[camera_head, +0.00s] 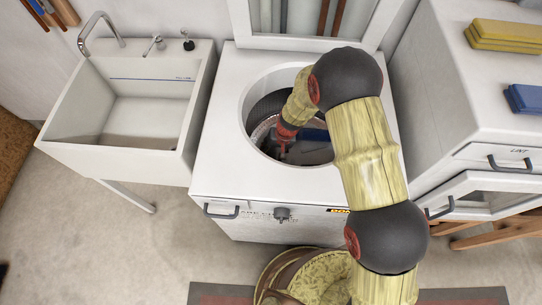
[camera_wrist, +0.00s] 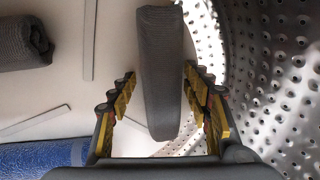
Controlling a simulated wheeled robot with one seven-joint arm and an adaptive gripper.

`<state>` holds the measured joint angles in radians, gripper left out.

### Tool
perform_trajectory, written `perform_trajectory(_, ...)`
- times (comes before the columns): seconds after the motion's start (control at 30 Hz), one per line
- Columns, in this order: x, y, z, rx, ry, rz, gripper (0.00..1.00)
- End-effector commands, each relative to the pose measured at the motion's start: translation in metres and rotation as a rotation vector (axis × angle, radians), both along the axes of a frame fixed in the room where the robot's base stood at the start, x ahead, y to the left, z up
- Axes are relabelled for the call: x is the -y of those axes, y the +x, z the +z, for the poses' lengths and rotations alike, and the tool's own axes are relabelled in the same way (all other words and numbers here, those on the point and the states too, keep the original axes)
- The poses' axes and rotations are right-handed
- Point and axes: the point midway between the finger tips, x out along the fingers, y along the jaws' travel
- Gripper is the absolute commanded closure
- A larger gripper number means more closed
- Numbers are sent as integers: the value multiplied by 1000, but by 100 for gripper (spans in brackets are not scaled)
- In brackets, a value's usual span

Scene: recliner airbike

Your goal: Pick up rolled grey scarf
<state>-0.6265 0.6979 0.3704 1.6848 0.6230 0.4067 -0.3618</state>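A long grey roll (camera_wrist: 162,85), which looks like the rolled grey scarf, lies between the fingers of my gripper in the wrist view. My gripper (camera_wrist: 160,85) is open, with one finger on each side of the roll. A narrow gap shows at the left finger; contact at the right finger is hard to tell. A second, darker ribbed grey roll (camera_wrist: 22,42) lies at the upper left, apart from the gripper. In the head view my gripper (camera_head: 283,150) reaches down into the top-loading washer (camera_head: 215,130); the grey roll cannot be made out there.
The perforated metal drum wall (camera_wrist: 270,75) is close on the right of my gripper. A blue cloth (camera_wrist: 40,158) lies at the lower left. In the head view, a sink (camera_head: 130,105) stands left of the washer, and a white cabinet (camera_head: 440,110) stands right.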

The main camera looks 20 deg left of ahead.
Motion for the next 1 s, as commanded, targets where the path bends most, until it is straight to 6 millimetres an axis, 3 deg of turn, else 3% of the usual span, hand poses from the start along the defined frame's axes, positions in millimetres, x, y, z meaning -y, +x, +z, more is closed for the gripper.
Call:
perform_trajectory(0.47, 0, 0, 0, 0, 0, 0, 80)
perform_trajectory(0.7, 0, 0, 2, 1, 0, 0, 80)
perform_trajectory(0.83, -1, 1, 16, 1, 2, 0, 80)
perform_trajectory(1.0, -1, 1, 50, 3, 3, 0, 80)
